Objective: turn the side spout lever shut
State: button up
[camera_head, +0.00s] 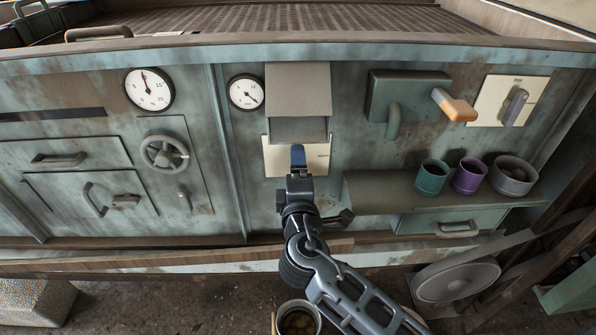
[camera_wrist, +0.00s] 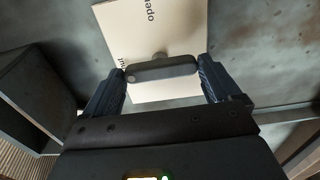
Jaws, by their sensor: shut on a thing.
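My gripper (camera_head: 297,156) is at the cream plate (camera_head: 318,160) under a grey hood on the machine front. In the wrist view a dark grey lever (camera_wrist: 162,69) on a round pivot lies crosswise between my two blue fingers. My gripper is shut on this lever, with a finger at each end. The plate behind it (camera_wrist: 135,22) reads "open" at the top; a partly covered word ending in "ut" is by the lever's left end. In the head view my gripper hides this lever. A second lever (camera_head: 515,107) stands on another cream plate at the right.
The grey hood (camera_head: 298,90) juts out just above my gripper. An orange-tipped handle (camera_head: 455,105) sticks out from a green box to the right. A shelf (camera_head: 385,193) holds a teal cup, a purple cup and a grey pot. A handwheel (camera_head: 164,154) is at the left.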

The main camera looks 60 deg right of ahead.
jog(key=o, duration=0.8)
jog(key=shift+c, duration=0.2)
jog(key=shift+a, duration=0.1)
jog(key=b+v, duration=0.1)
jog(key=v, duration=0.6)
jog(key=shift+s+a, duration=0.25)
jog(key=s+a+f+t+y+p, duration=0.1)
jog(key=s+a+f+y, duration=0.3)
jog(key=s+a+y, duration=0.15)
jog(key=s+a+f+y, duration=0.4)
jog(key=s+y, duration=0.1)
jog(key=s, duration=0.2)
jog(key=s+a+r+m+t+y+p, duration=0.1)
jog(key=s+a+r+m+t+y, duration=0.2)
jog(key=s+r+m, duration=0.4)
jog(key=s+a+r, duration=0.1)
jog(key=s+r, duration=0.4)
jog(key=shift+s+a+r+m+y, duration=0.25)
jog(key=shift+a+r+m+y, duration=0.05)
jog(key=shift+r+y, duration=0.05)
